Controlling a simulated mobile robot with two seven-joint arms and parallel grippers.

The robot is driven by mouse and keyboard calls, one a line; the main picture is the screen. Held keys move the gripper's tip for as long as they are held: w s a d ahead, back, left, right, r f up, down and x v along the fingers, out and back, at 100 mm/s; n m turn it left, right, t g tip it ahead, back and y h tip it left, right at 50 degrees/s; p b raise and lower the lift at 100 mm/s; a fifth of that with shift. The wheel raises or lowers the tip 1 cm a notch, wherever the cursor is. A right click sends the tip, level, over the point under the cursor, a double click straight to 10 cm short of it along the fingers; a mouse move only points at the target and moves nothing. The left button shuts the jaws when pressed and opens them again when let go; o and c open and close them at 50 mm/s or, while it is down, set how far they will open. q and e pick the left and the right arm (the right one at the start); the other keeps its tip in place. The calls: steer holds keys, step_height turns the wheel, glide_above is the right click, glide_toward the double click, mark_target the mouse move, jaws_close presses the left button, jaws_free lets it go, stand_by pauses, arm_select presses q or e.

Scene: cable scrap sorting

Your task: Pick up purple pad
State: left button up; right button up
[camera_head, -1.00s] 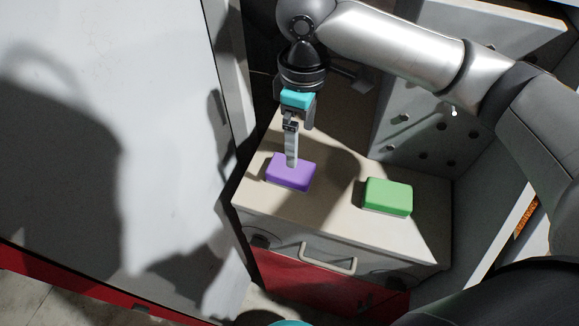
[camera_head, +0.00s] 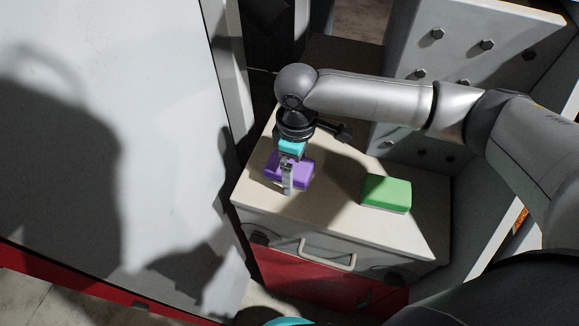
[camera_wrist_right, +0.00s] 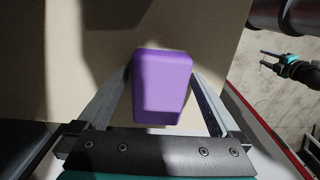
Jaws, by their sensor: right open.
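The purple pad (camera_head: 302,173) lies on the beige top of a low cabinet, near its left side. My right gripper (camera_head: 287,186) is over it, pointing down, and partly covers it in the head view. In the right wrist view the purple pad (camera_wrist_right: 161,88) sits between the two spread fingers, one along each side. The gripper is open, and I cannot tell whether the fingers touch the pad. What looks like my left gripper (camera_wrist_right: 267,60) shows small at the right of the wrist view, away from the pad; its jaw state is unclear.
A green pad (camera_head: 386,192) lies to the right on the same cabinet top (camera_head: 335,222), with bare surface between the pads. A grey panel with bolts (camera_head: 421,74) stands behind on the right. A large pale panel (camera_head: 150,130) stands on the left.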

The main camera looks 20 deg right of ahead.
mark_target(295, 166)
steer(key=c, duration=1.3)
steer(key=shift+o, duration=0.2)
steer(key=shift+r, duration=0.15)
step_height(295, 166, up, 20)
steer(key=shift+p, duration=0.4)
steer(key=o, duration=0.9)
steer(key=shift+c, duration=0.2)
steer(key=c, duration=0.7)
